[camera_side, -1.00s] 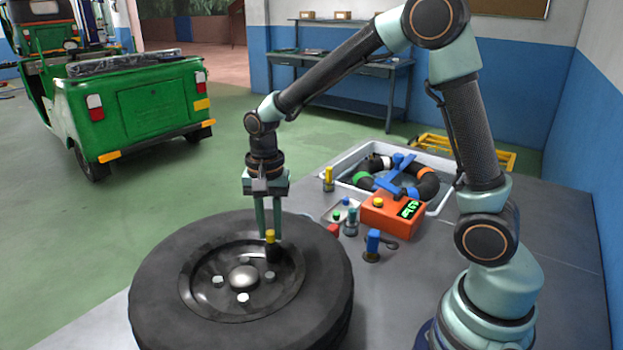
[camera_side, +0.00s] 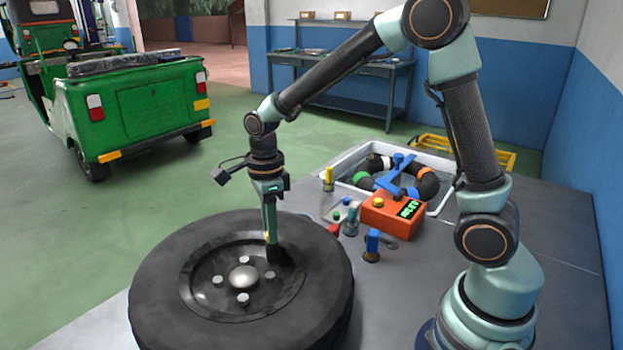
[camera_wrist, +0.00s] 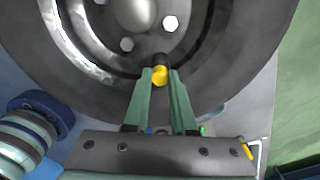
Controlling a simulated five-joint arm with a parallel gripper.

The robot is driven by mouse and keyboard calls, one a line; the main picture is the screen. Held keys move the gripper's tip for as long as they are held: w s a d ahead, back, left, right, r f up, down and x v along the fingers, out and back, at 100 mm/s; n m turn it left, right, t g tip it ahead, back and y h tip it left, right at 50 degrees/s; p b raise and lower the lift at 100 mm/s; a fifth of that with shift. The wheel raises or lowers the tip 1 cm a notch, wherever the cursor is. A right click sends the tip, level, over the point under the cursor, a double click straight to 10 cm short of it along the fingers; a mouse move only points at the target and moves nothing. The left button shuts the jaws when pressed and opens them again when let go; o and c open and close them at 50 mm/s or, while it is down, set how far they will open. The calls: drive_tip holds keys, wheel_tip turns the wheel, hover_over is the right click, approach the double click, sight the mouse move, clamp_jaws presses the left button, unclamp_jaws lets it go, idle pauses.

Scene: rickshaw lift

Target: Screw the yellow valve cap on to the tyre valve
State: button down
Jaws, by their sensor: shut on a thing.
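The yellow valve cap (camera_wrist: 160,76) is between my fingertips, at the top of the black valve (camera_wrist: 160,59) in the wrist view. In the side view the dark valve (camera_side: 272,254) stands on the wheel rim, and my fingers hide most of the cap. My gripper (camera_side: 270,238) is shut on the cap and points straight down; it also shows in the wrist view (camera_wrist: 160,78). The tyre (camera_side: 165,278) lies flat on the bench, with its hub and several bolts facing up. I cannot tell how far the cap is on the thread.
An orange box with a green display (camera_side: 393,215) stands right of the tyre. A white tray (camera_side: 440,205) behind it holds a dark tube ring with blue parts. Small tools stand between them, including a blue-topped one (camera_side: 373,243). A green rickshaw (camera_side: 135,105) is at the left.

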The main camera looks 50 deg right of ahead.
drive_tip(key=m, duration=0.5)
drive_tip(key=shift+m, duration=0.3)
drive_tip(key=c, duration=1)
unclamp_jaws()
